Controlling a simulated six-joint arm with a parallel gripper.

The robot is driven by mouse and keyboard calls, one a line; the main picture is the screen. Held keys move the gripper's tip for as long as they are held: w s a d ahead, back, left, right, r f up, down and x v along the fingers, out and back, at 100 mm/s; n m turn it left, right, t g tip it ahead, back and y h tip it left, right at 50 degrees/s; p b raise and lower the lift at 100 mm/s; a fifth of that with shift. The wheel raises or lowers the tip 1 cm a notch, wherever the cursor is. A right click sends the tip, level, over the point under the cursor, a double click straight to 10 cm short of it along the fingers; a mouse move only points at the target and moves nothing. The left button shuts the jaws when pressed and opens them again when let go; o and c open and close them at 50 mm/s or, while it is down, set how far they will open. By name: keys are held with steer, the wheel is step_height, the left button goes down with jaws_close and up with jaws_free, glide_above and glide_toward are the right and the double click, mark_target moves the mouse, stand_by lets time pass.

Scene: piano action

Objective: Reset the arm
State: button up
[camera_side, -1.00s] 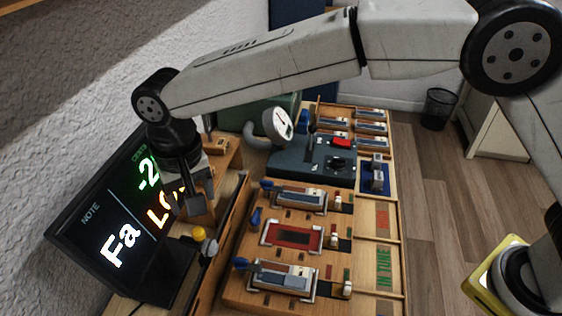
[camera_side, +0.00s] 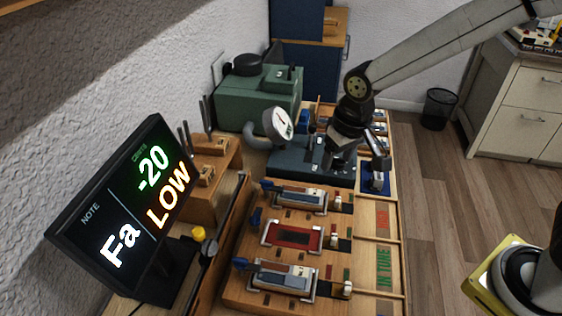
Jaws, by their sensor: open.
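My gripper (camera_side: 360,160) hangs from the arm at the right of the centre, above the dark blue-grey unit and close to the small blue stand at the bench's right side. Its jaws are open, and I see nothing between them. It partly hides the dark unit and the trays behind it.
A display (camera_side: 130,205) at left reads "Fa", "-20" and "LOW". A wooden board (camera_side: 275,213) carries several clamped pieces. A gauge (camera_side: 278,124), a green machine (camera_side: 258,100) and the dark blue-grey unit (camera_side: 295,160) stand behind.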

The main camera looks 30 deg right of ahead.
steer(key=s+d+f, duration=0.3)
steer(key=s+d, duration=0.7)
steer(key=shift+t, duration=0.4)
